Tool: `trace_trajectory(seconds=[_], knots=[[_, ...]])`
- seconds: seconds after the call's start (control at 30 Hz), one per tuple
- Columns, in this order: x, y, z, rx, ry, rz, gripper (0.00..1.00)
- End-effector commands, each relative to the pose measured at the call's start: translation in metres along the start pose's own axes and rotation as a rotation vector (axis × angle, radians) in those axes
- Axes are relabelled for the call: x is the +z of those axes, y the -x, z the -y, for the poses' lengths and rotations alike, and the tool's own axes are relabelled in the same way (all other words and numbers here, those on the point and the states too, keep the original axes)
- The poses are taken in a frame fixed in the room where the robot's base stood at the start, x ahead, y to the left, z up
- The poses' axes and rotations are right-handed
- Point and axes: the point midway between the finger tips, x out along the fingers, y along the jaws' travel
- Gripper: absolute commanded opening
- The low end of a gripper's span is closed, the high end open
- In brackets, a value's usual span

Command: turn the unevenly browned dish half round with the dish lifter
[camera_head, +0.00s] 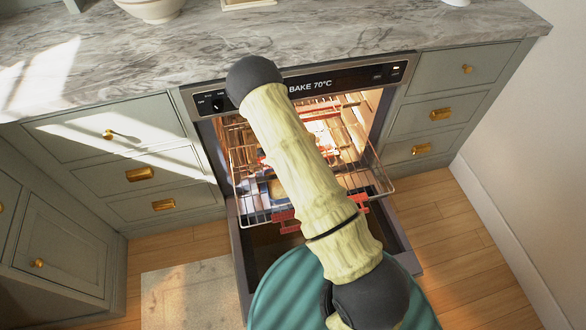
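The oven (385,120) stands open under the counter, its display reading "BAKE 70°C". A wire rack (245,190) is pulled out over the lowered door. A small part of something blue and brownish (278,190) shows on the rack, left of my arm; I cannot tell if it is the dish. My arm crosses the middle of the view and hides much of the rack and the oven's inside. My gripper is not visible. I cannot make out the dish lifter.
Red pieces (286,221) sit at the rack's front edge. A marble counter (420,30) runs above, with a pale bowl (152,8) at the back left. Drawers (140,175) flank the oven. Wooden floor (470,240) is clear at right; a pale mat (187,295) lies at left.

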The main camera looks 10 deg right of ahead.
Motion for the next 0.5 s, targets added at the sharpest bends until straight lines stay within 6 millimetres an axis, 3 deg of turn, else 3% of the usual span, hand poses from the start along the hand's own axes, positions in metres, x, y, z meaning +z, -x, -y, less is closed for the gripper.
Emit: trace_trajectory(seconds=[0.5], knots=[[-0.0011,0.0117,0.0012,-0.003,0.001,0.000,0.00]])
